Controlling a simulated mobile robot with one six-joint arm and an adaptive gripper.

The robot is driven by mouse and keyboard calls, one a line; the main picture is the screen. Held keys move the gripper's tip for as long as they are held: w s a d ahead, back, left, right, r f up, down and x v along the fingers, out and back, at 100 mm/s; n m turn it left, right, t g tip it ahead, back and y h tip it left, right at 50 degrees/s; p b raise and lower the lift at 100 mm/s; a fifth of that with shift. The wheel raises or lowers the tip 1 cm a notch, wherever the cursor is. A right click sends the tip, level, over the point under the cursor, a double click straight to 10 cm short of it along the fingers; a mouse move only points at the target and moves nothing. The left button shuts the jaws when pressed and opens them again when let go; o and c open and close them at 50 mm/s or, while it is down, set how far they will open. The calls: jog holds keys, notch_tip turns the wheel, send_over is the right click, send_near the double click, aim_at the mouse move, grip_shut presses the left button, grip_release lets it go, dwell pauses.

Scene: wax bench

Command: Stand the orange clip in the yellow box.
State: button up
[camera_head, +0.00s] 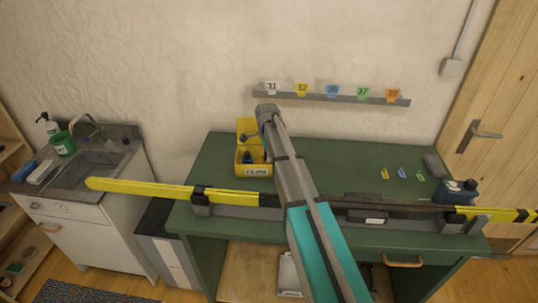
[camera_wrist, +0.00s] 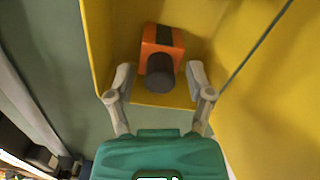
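The orange clip (camera_wrist: 163,42) is inside the yellow box in the wrist view, with its dark round end (camera_wrist: 160,74) facing the camera. The yellow box (camera_head: 254,170) stands open on the green bench, with a "CLIPS" label on its front; its yellow wall (camera_wrist: 102,45) also shows in the wrist view. My gripper (camera_wrist: 160,74) is open. Its fingertips are on either side of the clip's dark end, with a visible gap on each side. In the head view my arm hides the gripper and part of the box; the orange clip cannot be made out there.
A dark blue thing (camera_head: 247,157) shows in the box. Yellow (camera_head: 384,174), blue (camera_head: 403,172) and green (camera_head: 420,175) small pieces lie on the right of the bench. A long ski (camera_head: 140,188) lies across the front. Numbered tags line the wall rail (camera_head: 330,98).

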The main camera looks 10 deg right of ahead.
jog(key=shift+r, duration=0.15)
notch_tip(320, 180, up, 12)
jog(key=p, duration=1.2)
dwell(0.4)
dwell(0.6)
jog(key=s+n, duration=1.7)
jog(key=s, duration=1.1)
jog(key=shift+s+a+n, duration=0.25)
jog(key=shift+s+n, duration=0.05)
jog(key=shift+s, duration=0.05)
